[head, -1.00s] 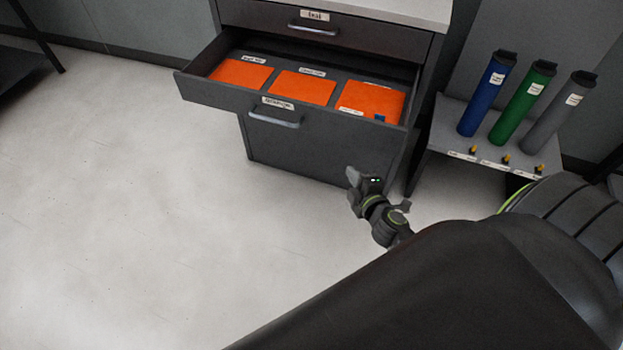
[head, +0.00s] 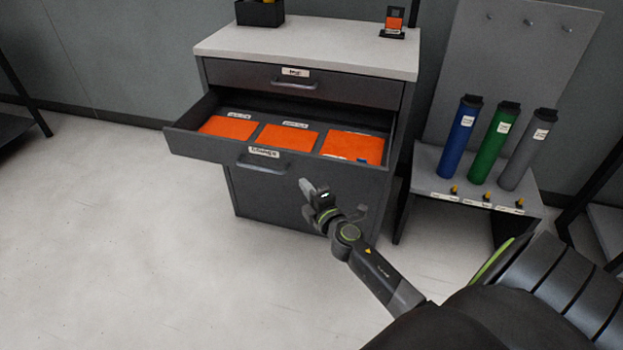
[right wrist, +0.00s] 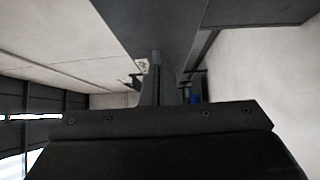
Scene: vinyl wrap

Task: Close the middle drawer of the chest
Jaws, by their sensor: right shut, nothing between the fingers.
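The grey chest (head: 215,71) stands ahead with its middle drawer (head: 205,146) pulled out. The drawer holds orange packs (head: 288,138) in a row, and its front has a label and a bar handle (head: 262,167). The top drawer (head: 245,75) is shut. My right gripper (head: 306,190) is shut and empty, in front of the chest, just below and right of the handle in the head view. I cannot tell whether it touches the drawer front. In the right wrist view, its fingers (right wrist: 158,82) show against a dark grey panel (right wrist: 165,25). My left gripper is not in view.
To the right, a low grey stand (head: 430,178) holds a blue tube (head: 459,138), a green tube (head: 495,143) and a grey tube (head: 528,150). A black box (head: 260,13) and a small holder (head: 394,24) sit on the chest top. The floor (head: 110,230) at left is clear.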

